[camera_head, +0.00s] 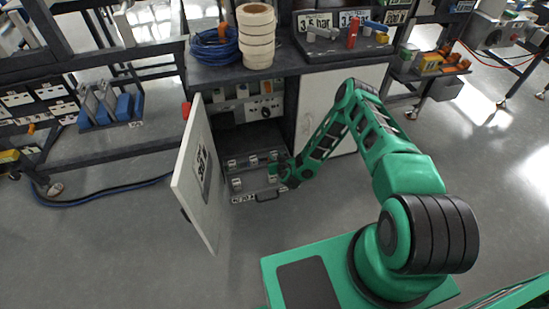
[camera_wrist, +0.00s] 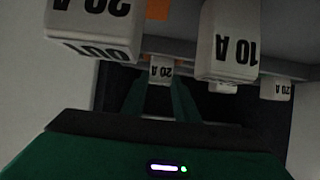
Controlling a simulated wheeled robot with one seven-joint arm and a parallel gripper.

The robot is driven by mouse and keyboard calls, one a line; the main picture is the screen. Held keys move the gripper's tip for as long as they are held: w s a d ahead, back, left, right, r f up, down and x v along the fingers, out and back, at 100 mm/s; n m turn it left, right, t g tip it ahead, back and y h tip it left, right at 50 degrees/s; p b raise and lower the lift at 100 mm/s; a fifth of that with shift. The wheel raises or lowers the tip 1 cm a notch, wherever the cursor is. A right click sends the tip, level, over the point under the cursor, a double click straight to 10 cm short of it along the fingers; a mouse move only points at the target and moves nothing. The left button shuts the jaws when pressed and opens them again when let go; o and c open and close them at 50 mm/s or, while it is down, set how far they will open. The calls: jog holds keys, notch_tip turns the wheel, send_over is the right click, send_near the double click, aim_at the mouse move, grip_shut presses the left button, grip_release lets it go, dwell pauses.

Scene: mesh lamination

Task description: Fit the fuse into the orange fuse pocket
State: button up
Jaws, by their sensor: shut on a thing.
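My gripper (camera_wrist: 158,88) has its two green fingers on either side of a small white fuse (camera_wrist: 160,70) marked 20 A, and is shut on it. In the head view my gripper (camera_head: 284,171) is at the right side of a pulled-out drawer (camera_head: 258,188) low in the open cabinet. Several white fuses stand there; the wrist view shows a large one marked 20 A (camera_wrist: 95,25) at upper left and one marked 10 A (camera_wrist: 229,40) at upper right. An orange patch (camera_wrist: 157,9) shows between them; I cannot tell whether it is the fuse pocket.
The open white cabinet door (camera_head: 198,175) stands left of the drawer. A closed white door (camera_head: 317,105) is to the right. The drawer has a dark front handle (camera_head: 268,196). A blue hose (camera_head: 105,200) lies on the floor at left; the floor before the drawer is clear.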

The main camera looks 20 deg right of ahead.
jog(key=o, duration=1.1)
jog(key=v, duration=1.2)
jog(key=shift+r, duration=0.1)
